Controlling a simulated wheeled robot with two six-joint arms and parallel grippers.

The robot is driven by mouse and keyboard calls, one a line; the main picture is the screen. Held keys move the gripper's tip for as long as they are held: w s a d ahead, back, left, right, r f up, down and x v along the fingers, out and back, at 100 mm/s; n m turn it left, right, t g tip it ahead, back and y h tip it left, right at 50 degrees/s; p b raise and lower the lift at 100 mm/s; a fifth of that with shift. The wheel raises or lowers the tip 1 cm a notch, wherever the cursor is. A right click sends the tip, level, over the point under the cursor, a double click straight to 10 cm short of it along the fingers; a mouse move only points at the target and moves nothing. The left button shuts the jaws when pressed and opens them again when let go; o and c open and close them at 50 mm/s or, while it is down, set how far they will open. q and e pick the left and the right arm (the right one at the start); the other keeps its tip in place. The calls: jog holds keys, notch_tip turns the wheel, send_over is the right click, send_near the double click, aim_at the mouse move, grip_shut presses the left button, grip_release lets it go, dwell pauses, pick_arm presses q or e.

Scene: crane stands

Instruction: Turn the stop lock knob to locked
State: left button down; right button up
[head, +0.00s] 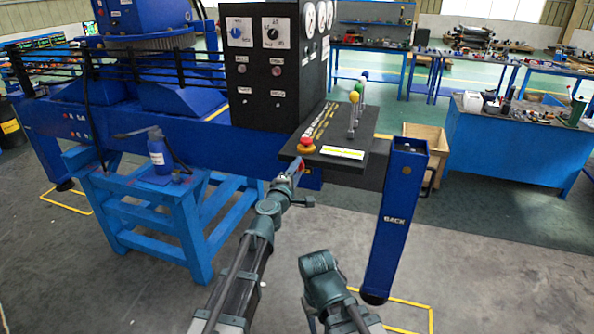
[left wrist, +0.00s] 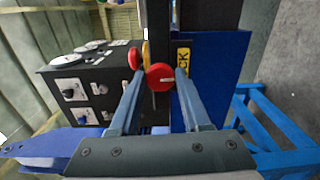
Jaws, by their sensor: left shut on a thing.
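The stop lock knob (left wrist: 160,77) is a small red round knob on the front side of the black lever console (head: 335,150). A pale mark runs down from its lower edge in the left wrist view. My left gripper (head: 298,172) reaches up to the console's front; in the left wrist view its fingers (left wrist: 158,82) stand on either side of the knob, shut on it. A yellow label (left wrist: 183,58) ending in "CK" sits beside the knob, partly hidden by a finger. I cannot tell the knob's turned position.
A red mushroom button (head: 306,143) on a yellow base sits on the console top, close above my left gripper. Levers with coloured balls (head: 354,97) stand behind it. A blue post (head: 398,215) marked BACK stands at right.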

pick_arm(q)
jog(key=shift+s+m, duration=0.1)
jog(key=shift+m, duration=0.3)
jog(key=shift+c, duration=2)
grip_release()
jog(key=v, duration=1.3)
jog(key=shift+s, duration=0.35)
jog(key=shift+a, duration=0.1)
